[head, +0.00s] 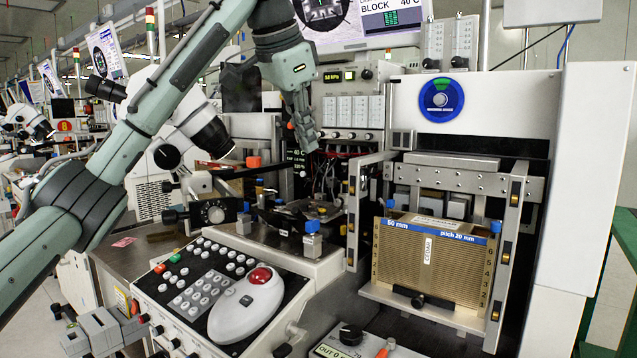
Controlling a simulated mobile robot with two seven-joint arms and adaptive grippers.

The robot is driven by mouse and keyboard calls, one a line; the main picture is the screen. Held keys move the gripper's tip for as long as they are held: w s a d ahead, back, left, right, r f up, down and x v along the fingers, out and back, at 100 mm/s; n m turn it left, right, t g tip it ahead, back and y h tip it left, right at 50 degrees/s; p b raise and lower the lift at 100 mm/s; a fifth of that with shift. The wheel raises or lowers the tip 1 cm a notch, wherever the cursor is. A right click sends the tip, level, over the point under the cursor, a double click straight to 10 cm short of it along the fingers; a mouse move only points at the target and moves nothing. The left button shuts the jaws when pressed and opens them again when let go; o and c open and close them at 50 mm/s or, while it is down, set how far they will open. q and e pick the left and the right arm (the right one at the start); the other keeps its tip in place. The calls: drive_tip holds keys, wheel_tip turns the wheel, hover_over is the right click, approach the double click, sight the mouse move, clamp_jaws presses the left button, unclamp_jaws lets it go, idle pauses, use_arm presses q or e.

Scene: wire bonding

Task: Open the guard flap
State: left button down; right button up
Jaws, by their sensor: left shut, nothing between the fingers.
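My left gripper (305,138) is in the upper middle of the head view, fingers pointing down and shut with nothing held. I cannot make out for certain which part is the guard flap. A dark bar with an orange block (253,161) lies left of and below the gripper. I cannot tell whether the fingertips touch anything. My right gripper is not in view.
A gold magazine (430,262) stands in a metal frame at the right. A keypad console (203,285) with a white mouse-like control (246,306) is in front. A microscope (180,125) is at the left, partly behind my left arm.

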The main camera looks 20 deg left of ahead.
use_arm(q)
drive_tip(key=x, duration=0.4)
hover_over(305, 220)
drive_tip(key=f, duration=0.7)
drive_tip(key=shift+s+d, duration=0.15)
drive_tip(key=shift+s, duration=0.2)
drive_tip(key=shift+s+a+f, duration=0.2)
drive_tip(key=shift+s+f, duration=0.05)
drive_tip(key=shift+f, duration=0.05)
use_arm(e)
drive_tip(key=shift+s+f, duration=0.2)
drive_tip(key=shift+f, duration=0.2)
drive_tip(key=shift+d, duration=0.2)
use_arm(q)
drive_tip(key=shift+f, duration=0.1)
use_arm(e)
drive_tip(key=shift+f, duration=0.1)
